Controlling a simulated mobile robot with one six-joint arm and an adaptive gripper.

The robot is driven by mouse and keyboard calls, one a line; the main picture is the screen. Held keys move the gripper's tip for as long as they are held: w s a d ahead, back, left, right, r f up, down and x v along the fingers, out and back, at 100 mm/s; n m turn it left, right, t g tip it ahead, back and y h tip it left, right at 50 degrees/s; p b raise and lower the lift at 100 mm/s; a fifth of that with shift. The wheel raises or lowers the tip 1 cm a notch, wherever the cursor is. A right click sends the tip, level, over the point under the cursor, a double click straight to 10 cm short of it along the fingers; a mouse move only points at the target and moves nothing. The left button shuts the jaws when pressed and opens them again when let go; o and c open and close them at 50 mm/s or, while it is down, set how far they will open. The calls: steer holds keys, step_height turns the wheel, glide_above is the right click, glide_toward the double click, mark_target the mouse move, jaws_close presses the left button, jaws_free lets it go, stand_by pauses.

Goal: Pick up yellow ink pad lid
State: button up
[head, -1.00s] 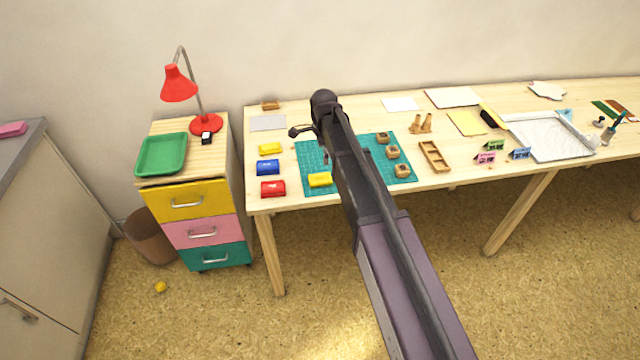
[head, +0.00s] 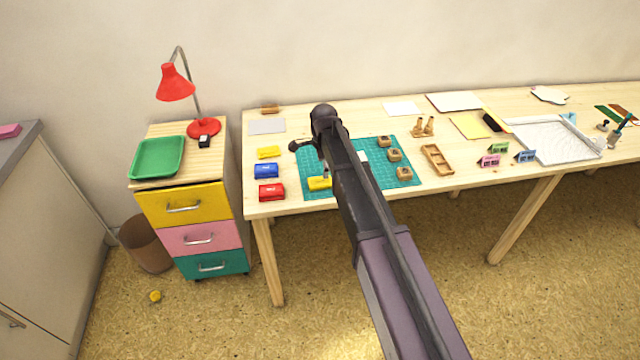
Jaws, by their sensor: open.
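A yellow block-like piece (head: 319,184) lies on the teal cutting mat (head: 308,160), near its front left edge. A second, flatter yellow piece (head: 268,152) lies on the bare table left of the mat. At this size I cannot tell which of the two is the ink pad lid. My gripper (head: 325,173) is mostly hidden behind my own arm. A small grey fingertip shows right at the upper edge of the yellow piece on the mat. The gripper is open; I cannot tell whether it touches that piece.
A blue ink pad (head: 267,171) and a red ink pad (head: 271,192) sit left of the mat. Several wooden stamps (head: 394,155) stand on the mat's right side. A wooden tray (head: 436,159) lies farther right. A red lamp (head: 204,127) stands on the drawer cabinet.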

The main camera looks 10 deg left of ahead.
mark_target(323, 181)
steer(key=shift+s+a+f+b, duration=0.1)
steer(key=shift+a+f+b, duration=0.05)
steer(key=shift+f+b, duration=2.5)
steer(key=c, duration=0.7)
